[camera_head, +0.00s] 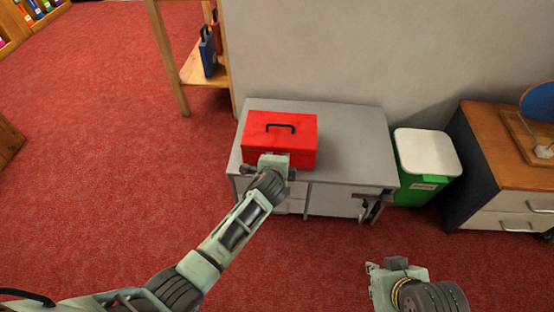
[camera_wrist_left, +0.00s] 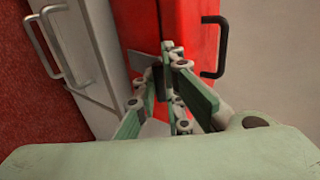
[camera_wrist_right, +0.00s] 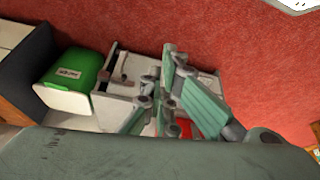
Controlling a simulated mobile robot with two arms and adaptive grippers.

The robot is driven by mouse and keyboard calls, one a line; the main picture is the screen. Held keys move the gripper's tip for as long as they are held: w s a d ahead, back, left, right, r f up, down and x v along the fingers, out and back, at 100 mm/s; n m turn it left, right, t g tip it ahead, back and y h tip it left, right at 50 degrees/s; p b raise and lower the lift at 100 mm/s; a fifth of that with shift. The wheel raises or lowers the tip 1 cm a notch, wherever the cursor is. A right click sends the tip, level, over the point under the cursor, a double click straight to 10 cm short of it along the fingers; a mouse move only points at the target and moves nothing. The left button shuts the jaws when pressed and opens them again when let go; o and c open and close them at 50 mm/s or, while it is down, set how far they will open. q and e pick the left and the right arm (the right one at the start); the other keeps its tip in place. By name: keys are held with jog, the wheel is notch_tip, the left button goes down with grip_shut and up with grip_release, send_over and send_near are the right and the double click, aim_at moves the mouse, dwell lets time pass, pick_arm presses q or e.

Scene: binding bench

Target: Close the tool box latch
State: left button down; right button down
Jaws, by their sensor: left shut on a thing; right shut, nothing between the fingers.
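The red tool box (camera_head: 290,126), with a black handle on its lid, sits on the grey cabinet with its lid down. It also shows in the left wrist view (camera_wrist_left: 195,20). My left gripper (camera_head: 270,162) is at the middle of the box's front face, with its fingers (camera_wrist_left: 172,58) closed together on something small there. The latch itself is hidden by the gripper, so its position does not show clearly. My right gripper (camera_head: 374,268) is shut and empty, low in front of the cabinet and apart from the box.
The grey cabinet (camera_head: 355,140) has free top surface to the right of the box. A green bin with a white lid (camera_head: 428,152) stands beside it. A wooden-topped drawer unit (camera_head: 490,140) is further right. Red carpet (camera_head: 90,150) lies open to the left.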

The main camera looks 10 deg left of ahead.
pick_arm(q)
jog(key=shift+w+r, duration=0.1)
jog(key=shift+w, duration=0.05)
pick_arm(e)
jog(key=shift+s+d+f+g, duration=0.1)
jog(key=shift+s+d+g, duration=0.1)
jog(key=shift+s, duration=0.2)
jog(key=shift+s+d+f+g, duration=0.1)
jog(key=shift+s+g, duration=0.1)
jog(key=shift+s, duration=0.2)
pick_arm(q)
jog(key=c, duration=1.8)
grip_release()
jog(key=shift+c, duration=0.2)
jog(key=v, duration=1.2)
